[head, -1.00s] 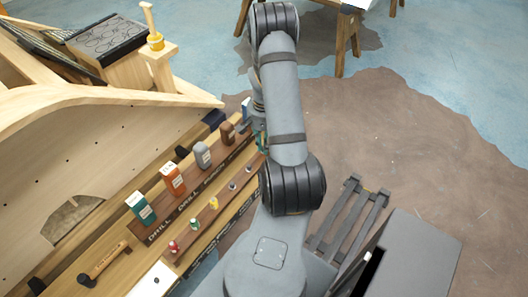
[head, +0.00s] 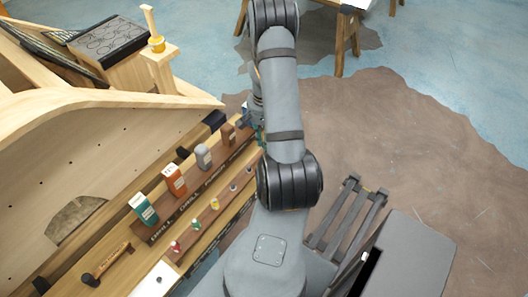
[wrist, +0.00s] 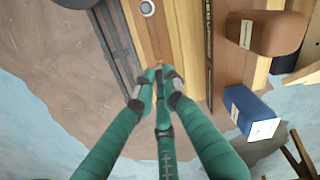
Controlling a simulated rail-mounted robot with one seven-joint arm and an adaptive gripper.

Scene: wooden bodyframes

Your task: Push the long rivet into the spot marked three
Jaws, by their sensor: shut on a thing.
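My gripper (wrist: 158,90) has teal fingers, and they are closed together over a wooden strip in the wrist view. A small pale piece (wrist: 158,72) shows between the fingertips; it is mostly hidden, and I cannot tell its length or whether it touches the strip. I take it to be the long rivet. A grey round ring (wrist: 147,8) sits on the same strip, ahead of the fingers. In the head view my arm hides most of the gripper, at the far end of the bench. No mark reading three is legible.
The bench strip holds small red (head: 176,246), yellow (head: 214,204) and grey (head: 233,187) pieces. Behind them stand teal (head: 143,208), orange (head: 174,181), grey (head: 204,156) and brown (head: 228,135) containers. A blue box (wrist: 250,108) is right of the fingers. A hammer (head: 108,264) lies near.

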